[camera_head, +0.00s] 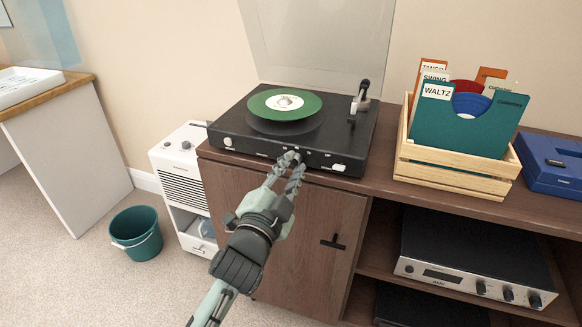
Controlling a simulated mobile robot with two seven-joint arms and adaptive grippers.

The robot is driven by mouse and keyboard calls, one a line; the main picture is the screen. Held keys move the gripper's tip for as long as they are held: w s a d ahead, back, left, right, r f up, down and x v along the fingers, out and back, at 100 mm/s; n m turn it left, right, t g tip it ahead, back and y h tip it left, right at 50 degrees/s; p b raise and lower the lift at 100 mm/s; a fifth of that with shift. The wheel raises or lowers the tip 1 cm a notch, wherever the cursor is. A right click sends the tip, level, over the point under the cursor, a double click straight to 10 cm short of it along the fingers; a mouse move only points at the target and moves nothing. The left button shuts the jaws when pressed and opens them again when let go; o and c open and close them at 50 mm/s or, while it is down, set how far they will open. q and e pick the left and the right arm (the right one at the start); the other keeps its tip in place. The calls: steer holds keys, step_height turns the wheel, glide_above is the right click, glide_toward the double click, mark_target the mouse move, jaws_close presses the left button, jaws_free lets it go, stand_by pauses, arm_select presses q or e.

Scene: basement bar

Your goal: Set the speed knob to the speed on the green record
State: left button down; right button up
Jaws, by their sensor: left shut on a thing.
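A black record player (230,126) stands on the wooden cabinet with its clear lid raised. The green record (262,106) lies on its platter; the print on its white label is too small to read. My left gripper (290,157) reaches up to the front panel of the player and is shut on the speed knob at the middle of that panel. The fingertips cover most of the knob, so its setting is hidden. Small marks show just above the fingertips. A silver knob (228,141) sits at the left of the panel. My right gripper is not in view.
The tonearm (360,97) stands at the right of the platter. A wooden crate (450,178) of record sleeves and a blue case (553,170) are to the right. An amplifier (470,283) sits on the shelf below. A white appliance (178,175) and a teal bucket (137,240) stand left.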

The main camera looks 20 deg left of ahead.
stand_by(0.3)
arm_select(q)
steer(key=c, duration=1.7)
jaws_free()
steer(key=o, duration=0.3)
steer(key=shift+o, duration=0.2)
steer(key=shift+s, duration=0.1)
steer(key=s, duration=1.2)
steer(key=shift+f, duration=0.35)
steer(key=shift+a, duration=0.1)
